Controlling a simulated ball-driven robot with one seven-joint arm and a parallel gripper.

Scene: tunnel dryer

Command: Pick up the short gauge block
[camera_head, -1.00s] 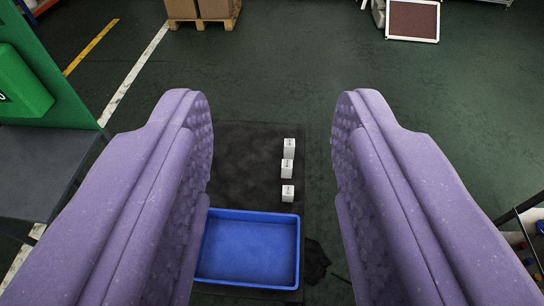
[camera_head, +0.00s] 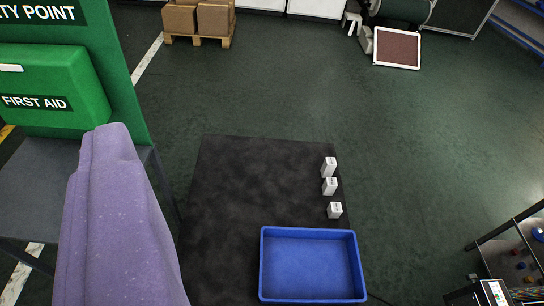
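Three small white blocks stand in a row near the right edge of a dark mat-like surface (camera_head: 245,200). The far block (camera_head: 329,166) looks tallest, the middle block (camera_head: 329,186) somewhat lower, and the near block (camera_head: 334,210) shortest, so it appears to be the short gauge block. Their dark markings are too small to read. Of my gripper, only one purple finger (camera_head: 115,215) shows, at the lower left, well apart from the blocks. The other finger is outside the picture. The gripper is open, with nothing against the visible finger.
A blue tray (camera_head: 312,230), empty, lies just in front of the near block. A green first aid station (camera_head: 50,90) stands at the left. A rack with small items (camera_head: 515,255) is at the lower right. A pallet with boxes (camera_head: 198,25) stands behind; the floor right of the blocks is clear.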

